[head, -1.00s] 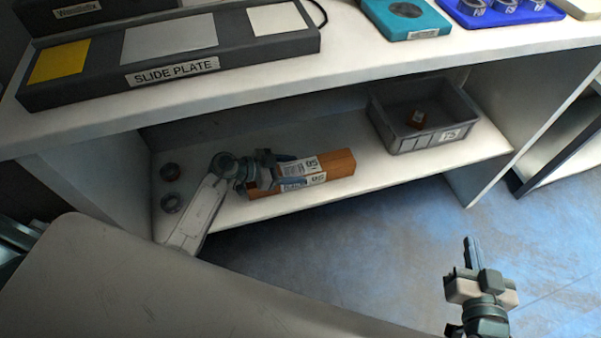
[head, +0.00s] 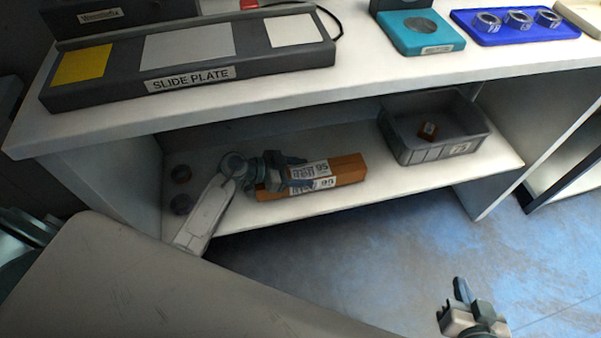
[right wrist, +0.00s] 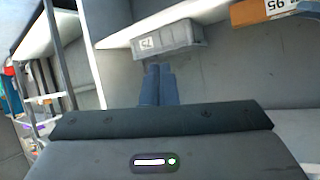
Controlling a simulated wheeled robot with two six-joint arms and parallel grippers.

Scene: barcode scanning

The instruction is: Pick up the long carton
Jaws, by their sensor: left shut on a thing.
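The long carton (head: 345,170) is an orange-brown box with white labels reading 95, on or just above the lower shelf under the worktop. I cannot tell whether it touches the shelf. It also shows at the top right of the right wrist view (right wrist: 250,12). My left gripper (head: 298,176) is shut on the carton, around its left-middle part, with the arm reaching in from the front left. My right gripper (head: 462,292) is out over the floor at the lower right, away from the shelf. Its fingers are together and empty in the right wrist view (right wrist: 158,68).
Two dark rings (head: 181,189) lie at the shelf's left end. The worktop (head: 360,85) overhangs the shelf and bears the slide plate (head: 190,55). Floor in front is clear.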

